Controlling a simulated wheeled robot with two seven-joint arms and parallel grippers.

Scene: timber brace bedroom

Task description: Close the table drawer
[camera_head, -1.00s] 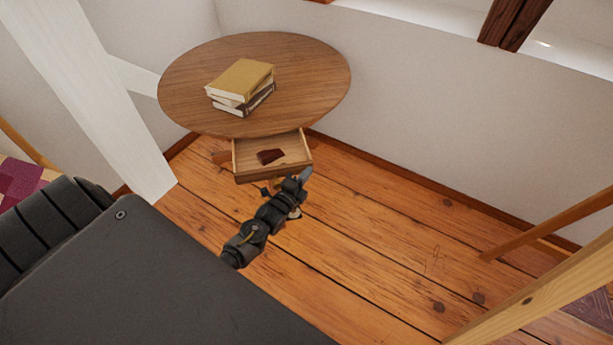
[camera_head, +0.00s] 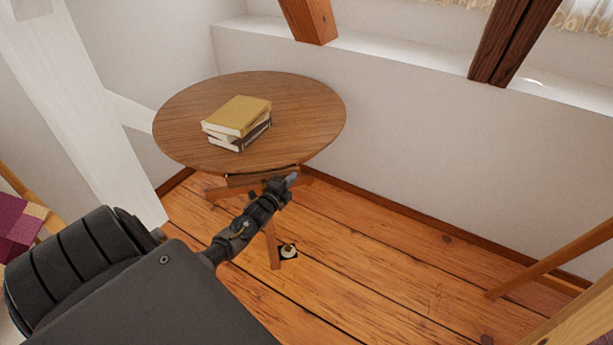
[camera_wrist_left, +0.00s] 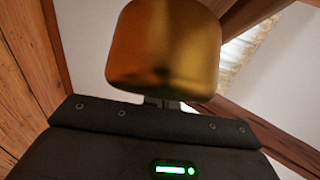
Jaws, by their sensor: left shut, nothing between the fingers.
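The round wooden table (camera_head: 310,115) stands by the wall in the head view. Its drawer (camera_head: 262,176) shows only as a narrow wooden front under the near edge of the top. The inside of the drawer is hidden, and it looks pushed in or nearly so. My left gripper (camera_head: 289,180) is shut and empty, just at the right end of the drawer front. I cannot tell whether it touches it. The left wrist view shows a blurred golden block close to the camera, not the drawer clearly. My right gripper is not in view.
Several stacked books (camera_head: 238,122) lie on the table top. A white timber post (camera_head: 85,110) rises at the left. A small round object (camera_head: 288,251) lies on the floor near the table leg.

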